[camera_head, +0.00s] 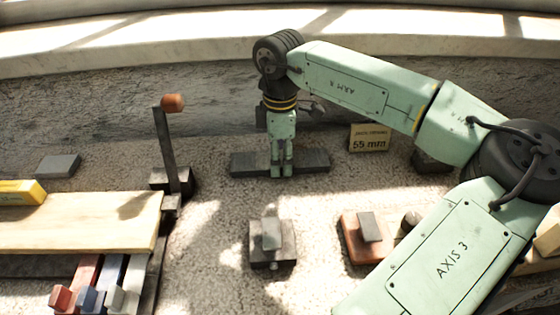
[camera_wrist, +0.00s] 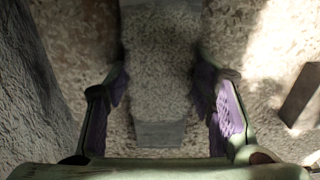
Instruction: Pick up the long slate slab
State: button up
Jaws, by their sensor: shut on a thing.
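The long slate slab (camera_head: 312,160) is a dark grey, flat bar lying left to right in the head view, near the back wall. My gripper (camera_head: 281,172) points straight down over its middle, and its fingers hide part of the slab there. The fingers are shut on the slab, with its two ends sticking out on either side. I cannot tell whether the slab touches the ground. In the wrist view, my gripper (camera_wrist: 160,110) shows two fingers with purple pads, on either side of a shaded grey strip.
A label block reading 55 mm (camera_head: 369,138) stands right of the slab. A dark post with an orange knob (camera_head: 173,102) rises at left, by a pale wooden board (camera_head: 80,222). A grey block (camera_head: 272,243) and a reddish block (camera_head: 356,240) stand in front.

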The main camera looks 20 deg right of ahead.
grip_shut()
jog(key=shift+r, duration=0.1)
dwell(0.3)
